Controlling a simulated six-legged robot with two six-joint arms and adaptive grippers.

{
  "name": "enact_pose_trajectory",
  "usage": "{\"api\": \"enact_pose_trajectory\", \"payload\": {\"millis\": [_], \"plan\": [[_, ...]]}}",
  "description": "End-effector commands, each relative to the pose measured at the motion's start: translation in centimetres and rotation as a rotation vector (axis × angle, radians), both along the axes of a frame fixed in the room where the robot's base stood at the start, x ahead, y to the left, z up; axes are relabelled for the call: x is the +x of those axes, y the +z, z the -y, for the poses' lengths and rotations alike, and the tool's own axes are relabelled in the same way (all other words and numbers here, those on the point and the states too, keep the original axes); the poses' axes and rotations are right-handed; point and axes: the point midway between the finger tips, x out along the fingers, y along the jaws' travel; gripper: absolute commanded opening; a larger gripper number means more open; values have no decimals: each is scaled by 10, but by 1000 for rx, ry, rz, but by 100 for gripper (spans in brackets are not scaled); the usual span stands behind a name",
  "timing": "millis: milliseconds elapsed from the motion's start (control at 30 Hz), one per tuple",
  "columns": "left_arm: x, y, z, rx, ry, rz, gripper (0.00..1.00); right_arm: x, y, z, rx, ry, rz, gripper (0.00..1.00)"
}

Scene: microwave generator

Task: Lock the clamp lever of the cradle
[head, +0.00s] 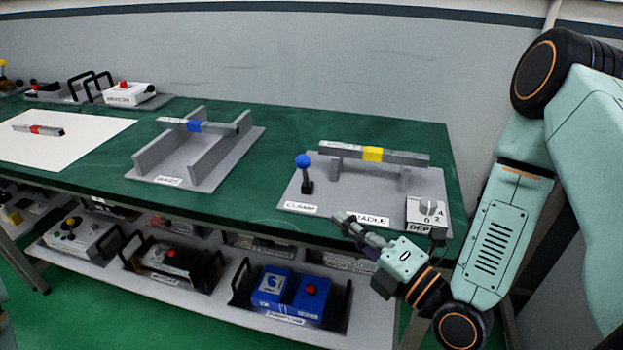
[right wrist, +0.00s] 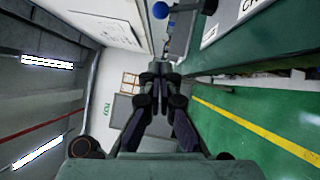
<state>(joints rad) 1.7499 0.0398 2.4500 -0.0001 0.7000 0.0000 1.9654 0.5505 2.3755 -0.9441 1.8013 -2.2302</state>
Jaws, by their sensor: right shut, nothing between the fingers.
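The cradle (head: 437,186) is a grey plate with two supports at the right of the green table. A grey bar with a yellow band (head: 373,154) rests across the supports. The clamp lever (head: 306,186) stands upright at the plate's left, topped by a blue ball (head: 302,161), behind the CLAMP label. The ball also shows at the top of the right wrist view (right wrist: 160,10). My right gripper (head: 345,218) is shut and empty at the table's front edge, in front of the cradle and to the right of the lever, apart from it. My left gripper is not in view.
A dial box (head: 427,213) stands at the plate's front right, close to my right arm. A lower shelf holds a blue control box (head: 292,292). Green table is bare between the racks.

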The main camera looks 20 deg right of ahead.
Motion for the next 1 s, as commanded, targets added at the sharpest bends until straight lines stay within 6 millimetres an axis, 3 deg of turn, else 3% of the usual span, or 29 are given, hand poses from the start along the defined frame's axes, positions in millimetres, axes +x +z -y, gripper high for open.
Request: {"api": "enact_pose_trajectory", "payload": {"millis": [767, 1000], "plan": [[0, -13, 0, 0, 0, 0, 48, 84, 11, -38, -3, 6, 5, 0], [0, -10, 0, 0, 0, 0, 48, 111, 17, -24, 1, 1, 4, 0]]}}
